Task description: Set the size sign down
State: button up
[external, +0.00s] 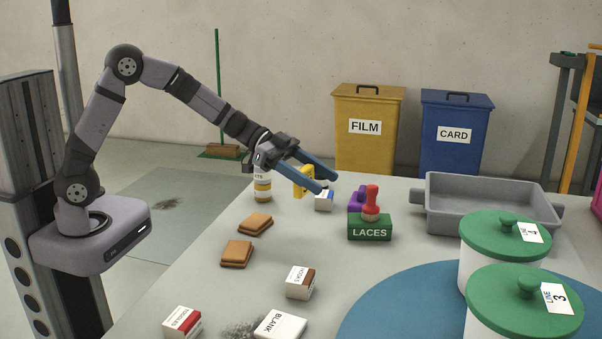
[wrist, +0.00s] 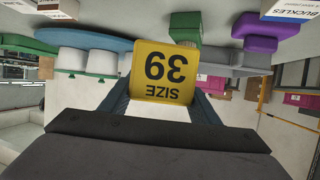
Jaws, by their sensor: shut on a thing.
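The size sign (wrist: 165,72) is a yellow plate with "SIZE 39" in dark print. In the wrist view it sits between the two fingers of my gripper (wrist: 160,103), its text upside down in that picture. In the external view the sign (external: 302,180) shows as a small yellow piece partly hidden behind the blue fingers of my gripper (external: 323,182). My gripper is shut on it, low over the far part of the table. I cannot tell whether the sign's lower edge touches the table.
A grey tray (external: 435,216) and green-lidded tubs (external: 502,236) stand right. Brown pads (external: 237,253) lie nearer.

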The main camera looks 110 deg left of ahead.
jog(key=shift+r, duration=0.1)
jog(key=shift+s+a, duration=0.15)
jog(key=shift+a, duration=0.2)
jog(key=s+a+f+n+y+p, duration=0.15)
jog(key=s+a, duration=0.25)
jog(key=a, duration=0.5)
jog(key=s+a+f+n+y+p, duration=0.1)
jog(key=s+a+n+y+p, duration=0.2)
jog(key=a, duration=0.6)
jog(key=s+a+f+n+y, duration=0.15)
jog(key=s+a, duration=0.35)
jog(key=a, duration=0.5)
jog(key=a+r+n+y, duration=0.1)
jog(key=a+r+y, duration=0.1)
jog(key=a+r, duration=0.2)
jog(key=shift+a, duration=0.75)
jog(key=shift+f+b, duration=1.85)
jog(key=shift+f, duration=3.05)
jog(key=shift+f, duration=0.1)
